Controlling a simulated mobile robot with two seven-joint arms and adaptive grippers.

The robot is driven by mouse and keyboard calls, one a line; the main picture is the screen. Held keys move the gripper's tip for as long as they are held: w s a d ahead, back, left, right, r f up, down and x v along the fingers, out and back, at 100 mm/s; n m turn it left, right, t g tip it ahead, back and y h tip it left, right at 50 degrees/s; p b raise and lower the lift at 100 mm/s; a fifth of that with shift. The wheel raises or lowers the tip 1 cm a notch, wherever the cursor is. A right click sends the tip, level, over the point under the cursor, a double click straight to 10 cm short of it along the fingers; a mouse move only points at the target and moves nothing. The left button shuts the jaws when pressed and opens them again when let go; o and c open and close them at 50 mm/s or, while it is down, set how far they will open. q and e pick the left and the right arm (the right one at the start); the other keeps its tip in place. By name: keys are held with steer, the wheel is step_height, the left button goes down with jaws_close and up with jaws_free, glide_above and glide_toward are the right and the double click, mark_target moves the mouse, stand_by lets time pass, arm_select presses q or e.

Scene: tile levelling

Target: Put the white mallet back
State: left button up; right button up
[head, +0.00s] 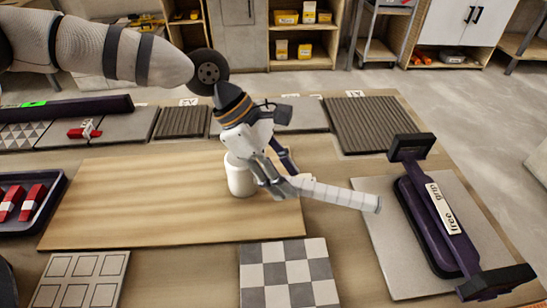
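The white mallet has a white cylindrical head (240,178) over the wooden board and a pale ribbed handle (335,193) that points right, towards the grey slab. My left gripper (280,184) reaches down from above, with its fingers around the handle close to the head. It looks shut on the handle. The fingers hide the part of the handle next to the head. I cannot tell whether the head touches the board. My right gripper is not in view.
The wooden board (130,205) is otherwise bare. A purple tile lifter (440,210) marked "free grip" stands on a grey slab (385,245) at right. A checkered tile (288,272) lies in front. A dark tray (45,210) with red pieces is at left. Ribbed tiles (370,122) line the back.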

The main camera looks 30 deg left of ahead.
arm_select(q)
steer(key=v, duration=0.8)
steer(key=shift+a+r+p, duration=0.1)
steer(key=shift+r+p, duration=0.25)
steer(key=shift+r, duration=0.05)
steer(key=shift+s+a+r, duration=0.1)
steer(key=shift+a+r, duration=0.2)
steer(key=shift+r, duration=0.05)
